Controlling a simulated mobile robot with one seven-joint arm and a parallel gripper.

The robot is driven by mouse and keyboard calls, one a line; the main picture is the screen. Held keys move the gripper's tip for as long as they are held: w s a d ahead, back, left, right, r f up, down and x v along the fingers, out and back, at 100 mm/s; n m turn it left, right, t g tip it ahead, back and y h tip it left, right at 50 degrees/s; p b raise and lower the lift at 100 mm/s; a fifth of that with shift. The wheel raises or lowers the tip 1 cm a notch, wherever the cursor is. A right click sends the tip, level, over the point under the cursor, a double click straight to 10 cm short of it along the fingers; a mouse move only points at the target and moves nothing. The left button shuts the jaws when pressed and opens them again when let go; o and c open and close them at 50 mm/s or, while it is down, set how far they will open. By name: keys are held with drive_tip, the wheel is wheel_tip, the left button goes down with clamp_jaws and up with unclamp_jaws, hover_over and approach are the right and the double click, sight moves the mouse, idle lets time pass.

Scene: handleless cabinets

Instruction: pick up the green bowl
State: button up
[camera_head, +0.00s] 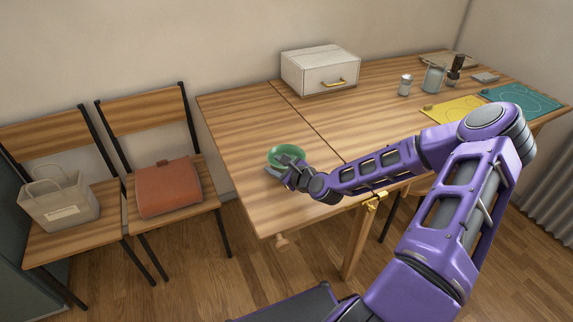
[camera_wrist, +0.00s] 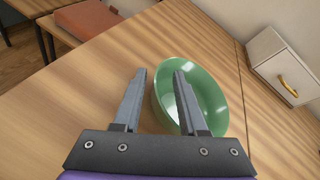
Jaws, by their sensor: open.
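The green bowl (camera_head: 285,153) sits on the wooden table, left of its middle, in the head view. In the wrist view the bowl (camera_wrist: 209,92) stands upright and looks empty. My gripper (camera_head: 281,169) is at the near side of the bowl in the head view. In the wrist view my gripper (camera_wrist: 160,75) is open, with nothing held between its fingers. Its right finger overlaps the bowl's left rim, and its left finger is outside the bowl, over bare table. I cannot tell whether a finger touches the bowl.
A white box with a gold handle (camera_head: 320,71) stands at the table's back. A shaker (camera_head: 405,85), a jar (camera_head: 433,79), a yellow mat (camera_head: 452,110) and a teal mat (camera_head: 522,99) are at the right. Two chairs hold a beige bag (camera_head: 60,205) and a red bag (camera_head: 168,189).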

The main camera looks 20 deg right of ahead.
drive_tip(key=shift+c, duration=0.2)
clamp_jaws()
idle(1.1)
